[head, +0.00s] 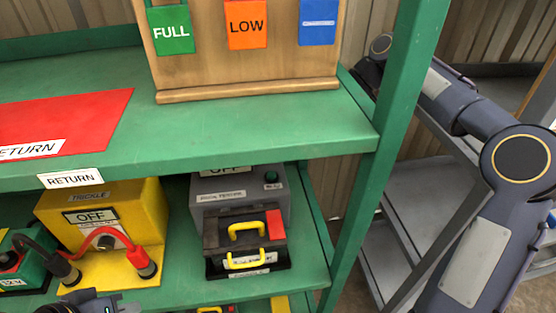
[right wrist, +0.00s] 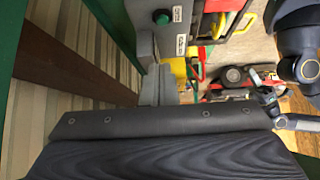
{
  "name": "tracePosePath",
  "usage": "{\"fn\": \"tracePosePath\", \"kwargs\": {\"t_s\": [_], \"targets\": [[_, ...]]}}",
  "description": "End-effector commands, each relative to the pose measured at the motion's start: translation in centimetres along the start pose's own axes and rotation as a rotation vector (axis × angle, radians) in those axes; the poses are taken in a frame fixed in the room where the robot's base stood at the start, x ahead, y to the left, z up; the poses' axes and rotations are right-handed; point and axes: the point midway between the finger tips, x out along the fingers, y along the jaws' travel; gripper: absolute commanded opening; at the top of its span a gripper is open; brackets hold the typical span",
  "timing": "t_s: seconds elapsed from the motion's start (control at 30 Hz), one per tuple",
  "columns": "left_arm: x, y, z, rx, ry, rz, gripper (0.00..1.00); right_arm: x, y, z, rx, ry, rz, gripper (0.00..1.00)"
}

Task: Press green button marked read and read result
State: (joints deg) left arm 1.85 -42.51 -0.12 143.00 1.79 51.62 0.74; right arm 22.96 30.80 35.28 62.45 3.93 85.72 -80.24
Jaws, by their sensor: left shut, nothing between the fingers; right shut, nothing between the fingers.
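The grey tester box (head: 209,192) stands on the lower green shelf, with a green button (head: 271,176) at its upper right. A white plate reading OFF (head: 226,169) on it is partly cut off by the shelf above. The button also shows in the right wrist view (right wrist: 162,17), beside small labels too small to read. My right gripper (right wrist: 157,88) is shut and empty, just below the button in that picture and apart from it. It is hidden in the head view. My left gripper (head: 92,303) is shut and empty at the bottom left, below the yellow charger.
A dark battery (head: 218,235) with yellow handles stands before the tester. A yellow charger (head: 140,205) marked OFF has red and black clamps. The upper shelf's front edge (head: 230,165) overhangs, and a green post (head: 385,150) stands right. The wooden board (head: 200,75) holds FULL and LOW tags.

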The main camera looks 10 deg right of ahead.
Motion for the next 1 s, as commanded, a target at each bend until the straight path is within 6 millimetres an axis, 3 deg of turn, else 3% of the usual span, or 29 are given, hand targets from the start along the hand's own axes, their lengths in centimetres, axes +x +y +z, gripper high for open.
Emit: {"fn": "tracePosePath", "kwargs": {"t_s": [0.1, 0.57, 0.77, 1.0], "targets": [[0.2, -0.1, 0.1, 0.0, 0.0, 0.0, 0.0, 1.4, -0.1, -0.4, -0.026, 0.05, -0.042, 0.0], [0.3, -0.1, 0.2, 0.0, 0.0, 0.0, 0.0, 2.2, -0.3, -0.6, -0.03, 0.056, -0.05, 0.0], [0.7, -0.3, 0.4, 0.0, 0.0, 0.0, 0.0, 5.4, -0.5, -0.7, -0.03, 0.056, -0.053, 0.0], [1.1, -0.5, 0.6, 0.0, 0.0, 0.0, 0.0, 10.6, -0.8, -1.0, -0.03, 0.056, -0.053, 0.0]]}}
